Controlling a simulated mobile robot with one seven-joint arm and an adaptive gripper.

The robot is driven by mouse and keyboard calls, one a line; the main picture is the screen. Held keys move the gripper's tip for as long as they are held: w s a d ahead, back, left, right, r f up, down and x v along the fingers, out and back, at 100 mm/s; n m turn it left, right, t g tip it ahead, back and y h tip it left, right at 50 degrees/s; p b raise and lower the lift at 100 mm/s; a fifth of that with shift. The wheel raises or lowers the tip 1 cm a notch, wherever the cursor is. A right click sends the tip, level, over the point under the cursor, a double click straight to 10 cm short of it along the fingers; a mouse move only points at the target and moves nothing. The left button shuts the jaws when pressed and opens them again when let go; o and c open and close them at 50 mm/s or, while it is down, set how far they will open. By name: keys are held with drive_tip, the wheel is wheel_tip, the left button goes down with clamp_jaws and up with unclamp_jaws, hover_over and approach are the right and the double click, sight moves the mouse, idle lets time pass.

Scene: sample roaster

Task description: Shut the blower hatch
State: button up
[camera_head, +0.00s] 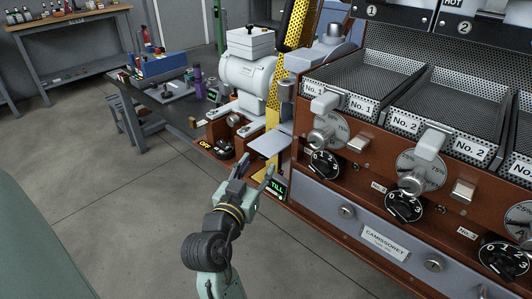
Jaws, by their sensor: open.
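A pale blue-grey flat flap (268,143) juts out at the left end of the roaster, in front of a yellow upright. It looks like the blower hatch standing open, but I cannot tell for sure. A white rounded machine (246,73), possibly the blower, stands behind it. My gripper (257,170) is open and empty, its fingers pointing up the picture. Its fingertips appear just below and in front of the flap; I cannot tell whether they touch it.
The brown roaster cabinet (320,205) with knobs, dials and perforated trays (374,80) fills the right side. A small "TILL" display (277,188) sits close right of my gripper. A dark workbench (165,107) stands behind at left. Open grey floor (120,215) lies left of my arm.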

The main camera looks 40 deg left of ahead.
sight(262, 160)
drive_tip(key=p+x, duration=0.1)
drive_tip(key=x, duration=0.4)
drive_tip(key=shift+w, duration=0.1)
drive_tip(key=shift+c, duration=0.6)
clamp_jaws()
